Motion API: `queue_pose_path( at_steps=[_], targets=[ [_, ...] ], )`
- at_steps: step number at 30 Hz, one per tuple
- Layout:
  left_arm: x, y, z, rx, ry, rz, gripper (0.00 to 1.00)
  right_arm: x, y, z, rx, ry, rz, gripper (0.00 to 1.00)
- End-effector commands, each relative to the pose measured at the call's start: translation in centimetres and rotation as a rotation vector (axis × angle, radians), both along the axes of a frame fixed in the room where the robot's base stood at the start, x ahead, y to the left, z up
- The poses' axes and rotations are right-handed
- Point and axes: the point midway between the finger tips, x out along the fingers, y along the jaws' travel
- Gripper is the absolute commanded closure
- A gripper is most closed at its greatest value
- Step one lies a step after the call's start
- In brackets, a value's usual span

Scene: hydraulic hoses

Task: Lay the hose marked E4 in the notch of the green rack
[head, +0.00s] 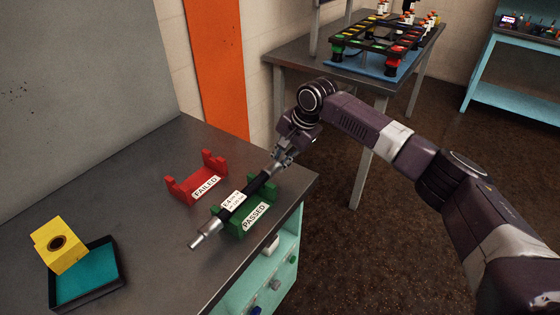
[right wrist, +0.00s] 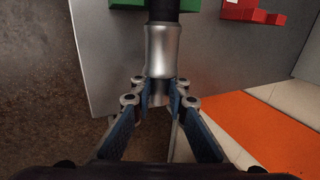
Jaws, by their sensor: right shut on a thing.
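The hose marked E4 (head: 233,200) is a short black hose with silver end fittings and a white label. My right gripper (head: 281,161) is shut on its far-end fitting, which also shows in the right wrist view (right wrist: 160,50). The hose lies along the green rack (head: 262,222), labelled PASSED, and crosses over its two uprights. I cannot tell whether it rests in the notches or is slightly above them. Its near silver end (head: 204,235) sticks out past the rack over the bench. My left gripper is not in view.
A red rack (head: 183,190) labelled FAILED stands left of the green rack on the grey bench (head: 150,165). A black tray with a teal inside (head: 95,278) and a yellow block (head: 60,245) are at the front left. A table with another rack stands behind.

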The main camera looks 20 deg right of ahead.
Motion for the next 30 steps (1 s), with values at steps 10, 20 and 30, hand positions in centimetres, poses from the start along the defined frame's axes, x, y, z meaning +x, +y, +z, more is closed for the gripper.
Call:
queue_pose_path(
  at_steps=[10,20,30],
  targets=[
    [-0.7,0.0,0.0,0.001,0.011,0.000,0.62,0.0,-0.1,-0.7,-0.002,0.001,0.000,0.79],
    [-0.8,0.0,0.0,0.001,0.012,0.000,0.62,0.0,0.0,-0.6,0.000,0.000,0.000,0.68],
    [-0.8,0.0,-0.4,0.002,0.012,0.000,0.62,-1.1,-1.0,3.2,0.001,-0.006,-0.001,0.68]
  ],
)
